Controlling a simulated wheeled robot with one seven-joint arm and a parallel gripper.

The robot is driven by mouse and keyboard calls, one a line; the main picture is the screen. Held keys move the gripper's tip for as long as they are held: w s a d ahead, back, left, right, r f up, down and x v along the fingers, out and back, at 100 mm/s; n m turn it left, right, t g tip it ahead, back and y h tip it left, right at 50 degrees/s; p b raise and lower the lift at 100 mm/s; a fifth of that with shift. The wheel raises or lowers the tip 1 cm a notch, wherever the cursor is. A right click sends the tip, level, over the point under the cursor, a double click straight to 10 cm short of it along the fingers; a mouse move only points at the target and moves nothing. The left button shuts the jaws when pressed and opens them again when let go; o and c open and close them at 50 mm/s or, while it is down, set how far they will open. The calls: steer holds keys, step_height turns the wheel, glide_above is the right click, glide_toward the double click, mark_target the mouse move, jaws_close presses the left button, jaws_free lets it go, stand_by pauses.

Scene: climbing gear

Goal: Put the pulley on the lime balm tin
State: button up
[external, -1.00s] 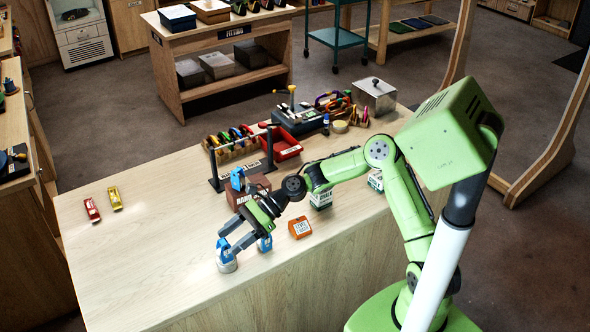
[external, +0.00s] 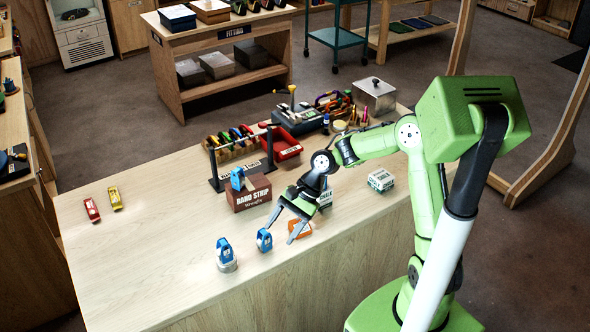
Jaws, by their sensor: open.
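The tin's label is too small to read. A second blue pulley (external: 264,240) stands on the table just right of it.
The orange box (external: 305,228) is beside my gripper. A small white-green box (external: 380,180) is at right. Another round tin (external: 340,126) is at the back. The table's left is mostly clear.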

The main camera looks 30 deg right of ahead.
steer(key=s+d+r+n+t+h, duration=0.2)
steer(key=s+d+r+n+h, duration=0.2)
steer(key=s+d, duration=0.5)
steer(key=s+d+r+n+t+h, duration=0.3)
steer(key=s+d+r+n, duration=0.3)
steer(key=s+d, duration=0.3)
steer(key=shift+s+d+n+h, duration=0.4)
steer(key=shift+d+n, duration=0.3)
steer(key=shift+n, duration=0.1)
